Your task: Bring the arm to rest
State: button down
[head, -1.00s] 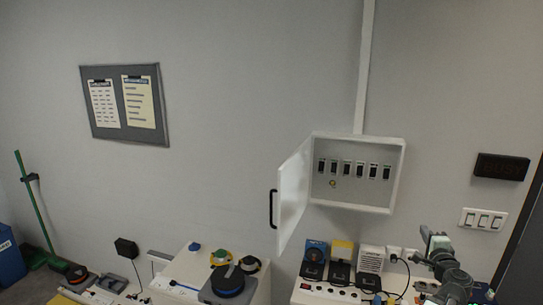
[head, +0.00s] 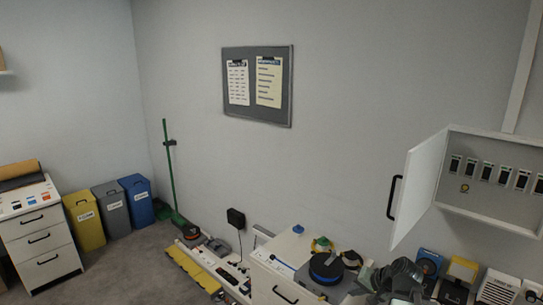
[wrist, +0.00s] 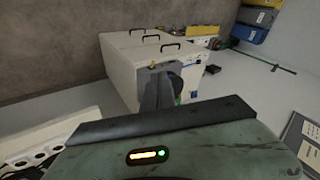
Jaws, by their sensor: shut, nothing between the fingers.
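My gripper (wrist: 160,78) shows in the wrist view as a narrow dark grey pair of fingers, closed together with nothing held. Behind the fingers in that view is a white drawer cabinet (wrist: 118,62) with dark handles. It cannot be told how far the fingertips are from it. In the head view, part of my arm shows at the bottom right, in front of the wall units and below the open panel door. The fingertips are not clear there.
An open wall cabinet (head: 447,190) with its door swung out hangs at the right. A white drawer cabinet (head: 262,282) carries reels on top. Yellow, grey and blue bins (head: 84,222) stand left beside another drawer unit (head: 42,246). The floor (head: 135,265) between is clear.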

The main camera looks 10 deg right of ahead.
jog(key=s+a+f+n+g+h+b, duration=0.1)
jog(key=s+a+f+n+g+b, duration=0.1)
jog(key=a+f, duration=0.3)
jog(key=s+a+f+n+g+h+b, duration=0.2)
jog(key=s+a+f+n+g, duration=0.2)
jog(key=a, duration=0.9)
jog(key=shift+s+f+n+g, duration=0.3)
jog(key=shift+s+f+n, duration=0.1)
jog(key=shift+s+f, duration=0.15)
